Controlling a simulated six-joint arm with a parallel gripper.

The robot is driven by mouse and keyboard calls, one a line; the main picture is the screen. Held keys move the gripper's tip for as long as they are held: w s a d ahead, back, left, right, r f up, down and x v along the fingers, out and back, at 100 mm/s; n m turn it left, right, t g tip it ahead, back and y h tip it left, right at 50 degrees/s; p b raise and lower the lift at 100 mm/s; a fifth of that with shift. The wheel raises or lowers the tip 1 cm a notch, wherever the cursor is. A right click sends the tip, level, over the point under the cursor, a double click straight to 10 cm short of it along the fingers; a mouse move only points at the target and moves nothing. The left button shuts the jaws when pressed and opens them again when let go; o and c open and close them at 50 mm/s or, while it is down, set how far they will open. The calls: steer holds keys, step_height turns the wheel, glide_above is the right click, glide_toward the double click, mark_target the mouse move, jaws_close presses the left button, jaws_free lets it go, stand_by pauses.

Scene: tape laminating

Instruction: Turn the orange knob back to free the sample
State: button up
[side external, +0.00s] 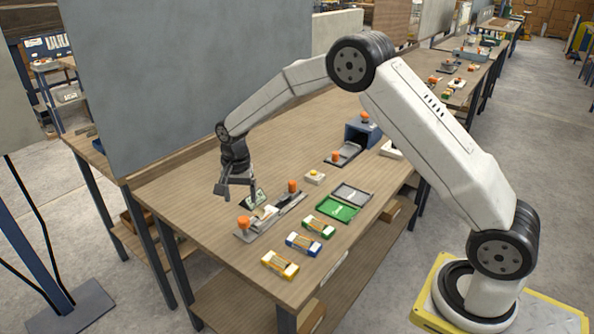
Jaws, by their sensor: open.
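A grey fixture (270,219) lies on the wooden table, with an orange knob (244,222) at its near left end and another orange knob (293,186) at its far right end. A pale flat piece, perhaps the sample (264,212), lies on the fixture between the two knobs. A small dark card or screen with a green and white face (257,198) stands just behind it. My gripper (222,194) is open and empty, above and behind the near left knob, apart from both knobs. The picture is too small to show how the sample is held.
Several coloured boxes, including a blue one (303,244), lie along the front edge. A green tray (337,208) and a grey tray (352,194) sit right of the fixture. A small box with a yellow button (315,177), a second device with an orange knob (337,157) and a blue box (362,133) stand farther back. A grey panel (190,70) rises behind.

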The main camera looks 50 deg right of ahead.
mark_target(243, 218)
steer(key=shift+f, duration=3.8)
jaws_close()
